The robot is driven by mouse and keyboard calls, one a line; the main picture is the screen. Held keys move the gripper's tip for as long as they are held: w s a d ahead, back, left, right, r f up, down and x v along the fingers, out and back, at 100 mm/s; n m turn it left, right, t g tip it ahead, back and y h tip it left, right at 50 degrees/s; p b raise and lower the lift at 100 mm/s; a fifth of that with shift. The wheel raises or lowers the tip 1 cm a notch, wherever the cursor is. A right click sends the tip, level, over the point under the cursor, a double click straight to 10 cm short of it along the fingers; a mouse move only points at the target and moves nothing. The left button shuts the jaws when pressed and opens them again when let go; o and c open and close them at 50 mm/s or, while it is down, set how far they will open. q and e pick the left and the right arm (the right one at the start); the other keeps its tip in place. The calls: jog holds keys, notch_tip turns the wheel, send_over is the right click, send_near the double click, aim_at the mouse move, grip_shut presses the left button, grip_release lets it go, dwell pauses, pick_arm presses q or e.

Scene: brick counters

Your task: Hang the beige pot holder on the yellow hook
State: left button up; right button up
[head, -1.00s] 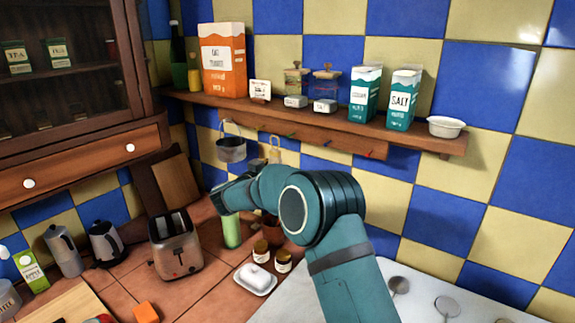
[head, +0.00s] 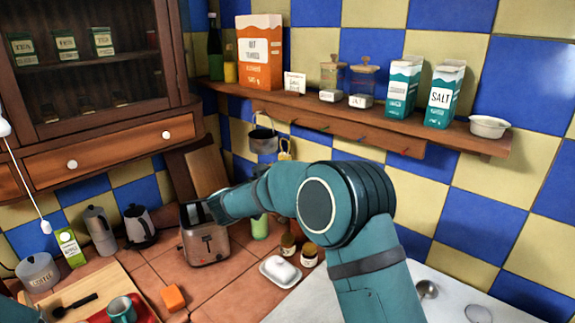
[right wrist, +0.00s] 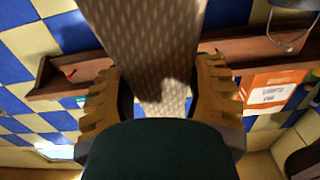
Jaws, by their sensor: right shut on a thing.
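The beige pot holder (right wrist: 155,50) has a light dotted pattern. It fills the upper middle of the right wrist view, between the two fingers of my right gripper (right wrist: 160,85), which is shut on it. In the head view my right arm reaches left in front of the counter; its gripper and the pot holder are hidden there. The hook rail (head: 340,127) runs under the wall shelf with small coloured hooks, including a red one (head: 405,152). I cannot make out the yellow hook clearly. My left gripper is not in view.
A small pot (head: 264,141) and a yellowish item (head: 285,150) hang at the rail's left end. The shelf (head: 470,137) above holds cartons, jars and a white bowl (head: 490,126). A toaster (head: 207,243) and butter dish (head: 281,271) stand below my right arm.

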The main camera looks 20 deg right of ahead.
jog(key=shift+w, duration=0.1)
jog(key=w+d+n+t+y+p, duration=0.1)
jog(key=w+n+t+y, duration=0.55)
jog(key=w, duration=0.75)
jog(key=w+d+f+p, duration=0.1)
jog(key=w+d, duration=0.4)
jog(key=d, duration=0.3)
jog(key=shift+w+d+m+p, duration=0.15)
jog(key=shift+d+m+p, duration=0.05)
jog(key=shift+m+p, duration=0.2)
dwell(0.5)
jog(key=shift+f, duration=0.1)
dwell(0.4)
jog(key=o, duration=1.2)
jog(key=shift+a, duration=0.1)
